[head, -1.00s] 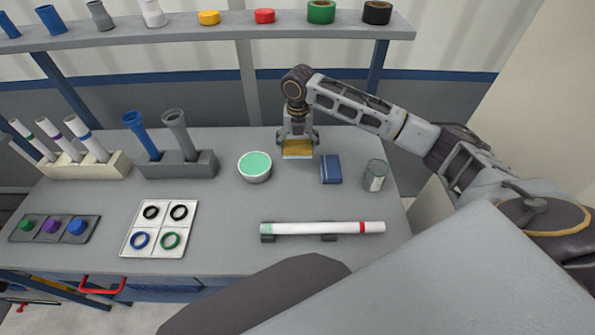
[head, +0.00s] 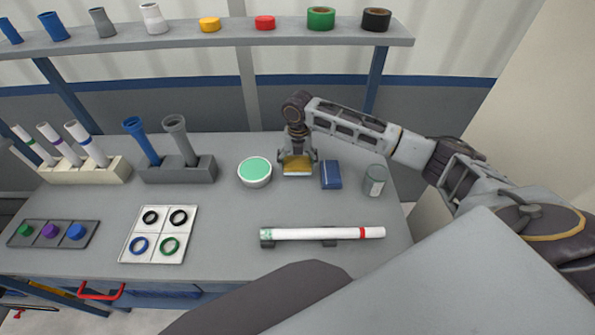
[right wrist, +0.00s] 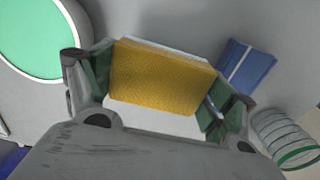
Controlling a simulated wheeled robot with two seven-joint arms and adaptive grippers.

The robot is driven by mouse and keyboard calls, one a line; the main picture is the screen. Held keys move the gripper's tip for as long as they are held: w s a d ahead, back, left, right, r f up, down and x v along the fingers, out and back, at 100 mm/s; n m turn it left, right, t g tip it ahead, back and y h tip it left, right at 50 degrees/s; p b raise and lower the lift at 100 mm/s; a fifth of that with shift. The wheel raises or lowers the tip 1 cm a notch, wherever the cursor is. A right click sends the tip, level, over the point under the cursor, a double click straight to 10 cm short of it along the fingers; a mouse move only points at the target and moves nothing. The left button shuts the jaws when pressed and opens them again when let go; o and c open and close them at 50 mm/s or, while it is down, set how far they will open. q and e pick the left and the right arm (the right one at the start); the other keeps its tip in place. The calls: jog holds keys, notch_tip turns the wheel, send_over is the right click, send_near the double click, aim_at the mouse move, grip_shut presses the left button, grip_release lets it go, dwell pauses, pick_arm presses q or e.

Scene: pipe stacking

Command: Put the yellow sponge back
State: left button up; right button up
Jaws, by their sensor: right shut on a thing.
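The yellow sponge (head: 297,168) is at the back middle of the table, between the round bowl with a green surface (head: 254,170) and the blue box-like item (head: 331,174). My right gripper (head: 297,160) points down and is shut on the sponge. In the right wrist view the sponge (right wrist: 160,80) sits between the two fingers, with a pale layer along its far edge. I cannot tell whether the sponge touches the table. My left gripper is not in view.
A white tube with a red band (head: 320,233) lies on a cradle in front. A grey holder with tubes (head: 180,170) stands left of the bowl. The table between the sponge and the white tube is clear.

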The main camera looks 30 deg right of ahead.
aim_at(297, 177)
jog(key=shift+f, duration=2.2)
jog(key=shift+f, duration=0.1)
jog(key=o, duration=0.9)
jog(key=shift+c, duration=0.2)
notch_tip(297, 177, up, 12)
jog(key=shift+r, duration=0.15)
jog(key=shift+s, duration=0.15)
